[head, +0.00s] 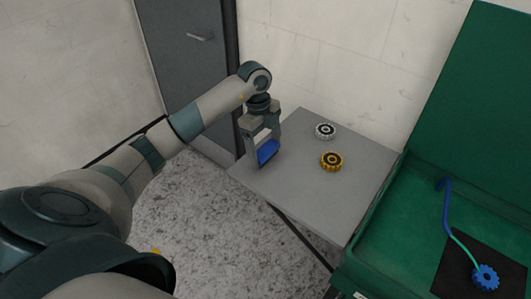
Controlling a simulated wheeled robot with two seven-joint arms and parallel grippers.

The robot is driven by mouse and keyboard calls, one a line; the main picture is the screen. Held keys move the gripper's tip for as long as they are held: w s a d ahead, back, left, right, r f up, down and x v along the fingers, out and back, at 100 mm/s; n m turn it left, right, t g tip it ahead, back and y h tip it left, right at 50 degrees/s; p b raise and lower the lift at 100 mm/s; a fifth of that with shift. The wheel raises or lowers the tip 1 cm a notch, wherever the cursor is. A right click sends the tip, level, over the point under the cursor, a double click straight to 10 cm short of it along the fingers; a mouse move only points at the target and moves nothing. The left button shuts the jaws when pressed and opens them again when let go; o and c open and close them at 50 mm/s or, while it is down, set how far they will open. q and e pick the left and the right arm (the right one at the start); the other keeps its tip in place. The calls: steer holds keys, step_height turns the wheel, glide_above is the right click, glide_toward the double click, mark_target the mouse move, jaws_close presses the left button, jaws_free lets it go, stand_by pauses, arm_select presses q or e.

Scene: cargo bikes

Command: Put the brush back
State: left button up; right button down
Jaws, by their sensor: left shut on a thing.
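My left gripper (260,150) points down at the left part of a small grey table (310,205). It is shut on a blue thing, seemingly the brush (268,151), of which a blue, block-like part shows between the fingers. The fingers hide the rest of it, and I cannot tell whether it touches the tabletop. My right gripper is not in view.
A silver cog (325,130) and a gold cog (332,161) lie on the table right of the gripper.

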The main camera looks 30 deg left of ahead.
mark_target(262, 146)
arm_select(q)
steer(key=shift+f+p, duration=0.35)
steer(key=shift+f, duration=0.85)
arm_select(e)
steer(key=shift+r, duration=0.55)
arm_select(q)
steer(key=shift+f, duration=0.1)
steer(key=o, duration=1)
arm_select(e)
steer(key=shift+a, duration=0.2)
arm_select(q)
steer(key=shift+a+r+b, duration=0.1)
steer(key=shift+r+b, duration=0.25)
steer(key=shift+r, duration=0.3)
steer(key=r+b, duration=0.1)
steer(key=r, duration=0.2)
steer(key=a+r+b, duration=0.1)
steer(key=r, duration=0.2)
steer(key=r+b, duration=0.1)
steer(key=r, duration=0.2)
steer(key=shift+w+a+r, duration=0.1)
steer(key=shift+a, duration=0.1)
steer(key=shift+a+r, duration=0.1)
steer(key=shift+r, duration=0.75)
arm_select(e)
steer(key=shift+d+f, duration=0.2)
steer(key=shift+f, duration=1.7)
